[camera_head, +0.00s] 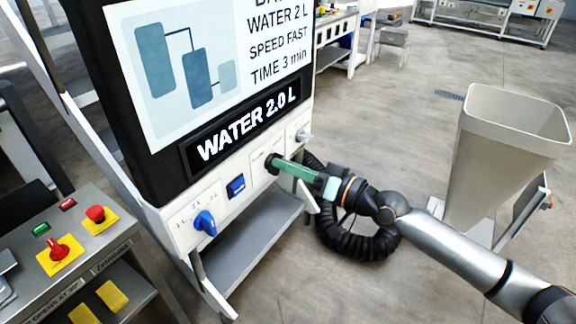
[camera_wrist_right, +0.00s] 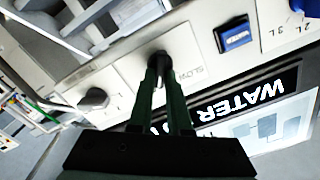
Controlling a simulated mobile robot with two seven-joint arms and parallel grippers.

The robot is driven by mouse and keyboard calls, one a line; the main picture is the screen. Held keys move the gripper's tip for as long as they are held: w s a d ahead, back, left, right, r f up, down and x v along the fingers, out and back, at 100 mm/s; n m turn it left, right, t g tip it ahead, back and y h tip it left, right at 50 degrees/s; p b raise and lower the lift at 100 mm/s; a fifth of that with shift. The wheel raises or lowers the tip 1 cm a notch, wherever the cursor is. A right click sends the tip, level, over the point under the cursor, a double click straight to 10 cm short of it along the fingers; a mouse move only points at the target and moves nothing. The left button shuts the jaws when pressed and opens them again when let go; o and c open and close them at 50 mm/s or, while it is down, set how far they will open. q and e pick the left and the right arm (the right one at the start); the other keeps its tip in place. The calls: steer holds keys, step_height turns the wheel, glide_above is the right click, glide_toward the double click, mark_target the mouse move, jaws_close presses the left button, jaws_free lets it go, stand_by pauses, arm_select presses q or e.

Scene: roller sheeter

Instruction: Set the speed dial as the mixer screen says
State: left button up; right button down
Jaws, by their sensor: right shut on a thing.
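The mixer screen (camera_head: 215,70) reads WATER 2 L, SPEED FAST, TIME 3 min; its top line is cut off. On the white panel below it is the dark speed dial (camera_head: 271,160), mostly hidden by my gripper. In the right wrist view, the dial (camera_wrist_right: 159,60) sits beside the printed word SLOW. My right gripper (camera_head: 280,166), with green fingers, is shut on the dial; its fingers also show in the right wrist view (camera_wrist_right: 160,76). Which way the dial points is hard to tell. My left gripper is not in view.
A strip display (camera_head: 246,122) reads WATER 2.0 L. The panel also carries a blue dial (camera_head: 205,222) marked in litres, a blue switch (camera_head: 236,186) and a grey knob (camera_head: 303,136). A control desk (camera_head: 95,255) stands left. A tall beige hopper (camera_head: 500,150) stands right.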

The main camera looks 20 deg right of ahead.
steer(key=shift+m, duration=0.3)
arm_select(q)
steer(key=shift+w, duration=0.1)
arm_select(e)
steer(key=c, duration=0.9)
jaws_free()
steer(key=shift+o, duration=0.2)
arm_select(q)
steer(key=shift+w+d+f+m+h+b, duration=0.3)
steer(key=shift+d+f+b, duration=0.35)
steer(key=shift+b, duration=0.55)
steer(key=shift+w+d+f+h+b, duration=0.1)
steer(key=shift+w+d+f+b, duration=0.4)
steer(key=shift+b, duration=0.65)
arm_select(e)
steer(key=v, duration=1.2)
steer(key=shift+s+d, duration=0.15)
steer(key=shift+d, duration=0.05)
